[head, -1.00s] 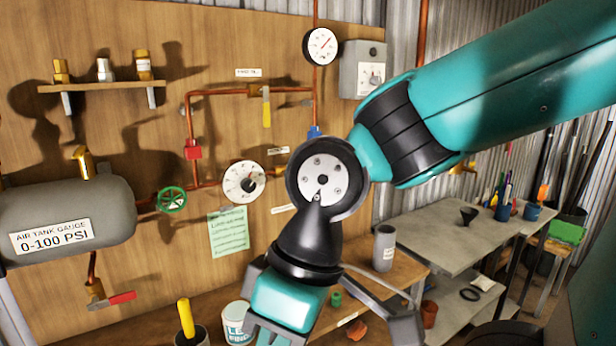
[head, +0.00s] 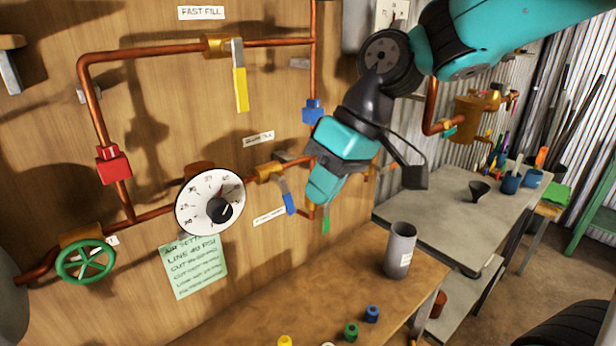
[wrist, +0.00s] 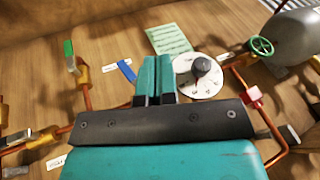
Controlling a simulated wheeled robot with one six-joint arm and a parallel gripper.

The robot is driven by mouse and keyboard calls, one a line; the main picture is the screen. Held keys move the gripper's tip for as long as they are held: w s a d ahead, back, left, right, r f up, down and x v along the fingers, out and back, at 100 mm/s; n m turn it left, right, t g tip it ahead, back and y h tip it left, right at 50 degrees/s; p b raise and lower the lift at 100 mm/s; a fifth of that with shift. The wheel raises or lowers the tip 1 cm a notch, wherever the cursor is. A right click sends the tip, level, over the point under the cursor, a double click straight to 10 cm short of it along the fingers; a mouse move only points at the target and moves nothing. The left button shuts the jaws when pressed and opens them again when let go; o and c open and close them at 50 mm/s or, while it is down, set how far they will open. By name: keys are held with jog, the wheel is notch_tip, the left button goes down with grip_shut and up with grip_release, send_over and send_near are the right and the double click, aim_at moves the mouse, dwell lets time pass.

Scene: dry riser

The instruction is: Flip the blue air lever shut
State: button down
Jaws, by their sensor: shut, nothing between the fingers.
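The blue-gripped lever (head: 289,204) hangs down and slightly right from a brass valve (head: 268,173) on the copper pipe, right of the white round dial. My gripper (head: 320,192) is just right of this lever in the head view, pointing down. In the wrist view its two teal fingers (wrist: 153,80) are together, with nothing between them.
A white dial (head: 210,203) with a black knob and a green handwheel (head: 86,262) are to the left. A yellow lever (head: 240,88) hangs above. A green lever (head: 326,222) hangs just beyond my gripper. A workbench with a grey cup (head: 400,250) lies below.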

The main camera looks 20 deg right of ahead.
aim_at(284, 195)
jog(key=w+d+r+m+t+p, duration=0.1)
jog(key=w+d+r, duration=0.1)
jog(key=w+d, duration=0.85)
jog(key=w+a+f+p, duration=0.1)
jog(key=a+f+p, duration=0.3)
jog(key=a+f, duration=0.5)
jog(key=shift+f+y, duration=0.2)
jog(key=shift+y, duration=0.2)
jog(key=shift+a, duration=0.1)
